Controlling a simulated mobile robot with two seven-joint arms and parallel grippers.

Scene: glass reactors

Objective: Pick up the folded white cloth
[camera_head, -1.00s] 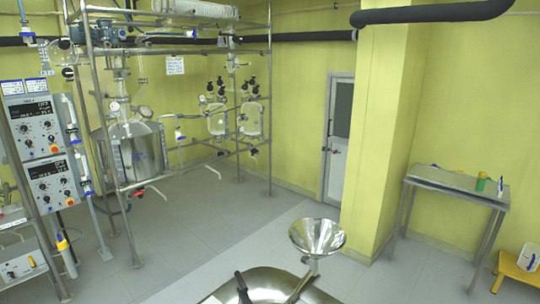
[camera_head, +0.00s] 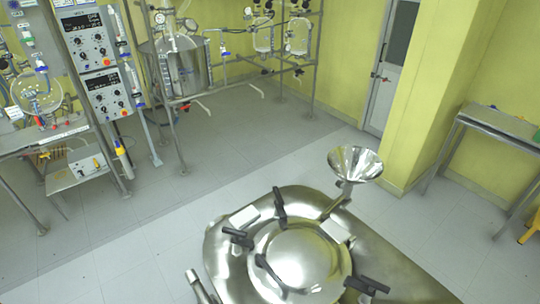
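A small flat white piece (camera_head: 244,217) lies on the left rim of the steel vessel top (camera_head: 222,262). A second pale white piece (camera_head: 336,230) is on its right side, below the funnel. I cannot tell whether either is the folded cloth. Neither of my grippers shows in this view.
Several black clamp handles (camera_head: 280,204) stick up around the round steel lid (camera_head: 300,258). A steel funnel (camera_head: 355,165) rises behind it. A side table (camera_head: 490,124) stands at the right, and a reactor (camera_head: 183,66) and control panels (camera_head: 93,50) at the back left. Grey floor between is open.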

